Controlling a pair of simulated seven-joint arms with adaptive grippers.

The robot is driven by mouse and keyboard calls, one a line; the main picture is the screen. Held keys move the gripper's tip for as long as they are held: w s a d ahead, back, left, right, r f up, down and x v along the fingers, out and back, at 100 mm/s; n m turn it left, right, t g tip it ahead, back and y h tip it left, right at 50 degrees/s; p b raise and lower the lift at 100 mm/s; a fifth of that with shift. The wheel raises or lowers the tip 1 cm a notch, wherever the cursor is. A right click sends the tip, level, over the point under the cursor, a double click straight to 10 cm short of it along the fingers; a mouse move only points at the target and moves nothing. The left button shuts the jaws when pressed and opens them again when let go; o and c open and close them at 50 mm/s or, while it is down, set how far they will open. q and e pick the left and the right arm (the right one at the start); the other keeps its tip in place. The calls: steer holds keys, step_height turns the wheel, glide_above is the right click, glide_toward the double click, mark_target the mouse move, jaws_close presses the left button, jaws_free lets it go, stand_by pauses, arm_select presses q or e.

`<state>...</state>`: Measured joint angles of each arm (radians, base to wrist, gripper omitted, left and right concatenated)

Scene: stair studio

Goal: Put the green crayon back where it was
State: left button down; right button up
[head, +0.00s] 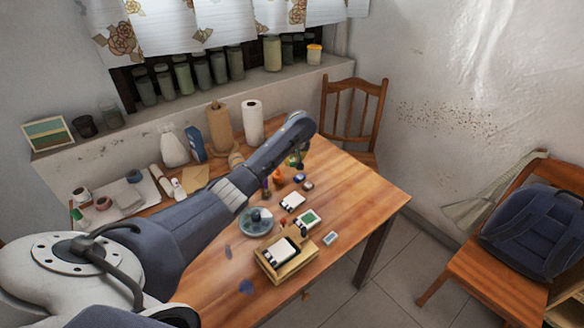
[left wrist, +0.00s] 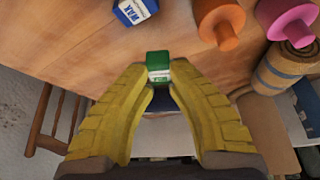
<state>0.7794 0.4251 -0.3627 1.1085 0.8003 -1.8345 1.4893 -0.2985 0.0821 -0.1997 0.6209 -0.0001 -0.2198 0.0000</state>
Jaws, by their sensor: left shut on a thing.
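The green crayon is a small green block with a white label. In the left wrist view the green crayon (left wrist: 158,66) sits between the yellow fingertips of my left gripper (left wrist: 158,84), which is shut on it. In the head view my left gripper (head: 296,160) is over the far part of the wooden table, partly hidden by my arm. A blue wax block (head: 299,178) lies on the table near it; the blue wax block (left wrist: 135,12) also shows in the left wrist view. My right gripper is not in view.
An orange peg-like piece (head: 278,178) stands close to the gripper. The table's right part is clear.

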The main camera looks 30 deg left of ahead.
mark_target(292, 173)
arm_select(q)
steer(key=shift+f, duration=2.25)
steer(key=shift+f, duration=0.1)
steer(key=c, duration=1.6)
jaws_free()
steer(key=v, duration=1.2)
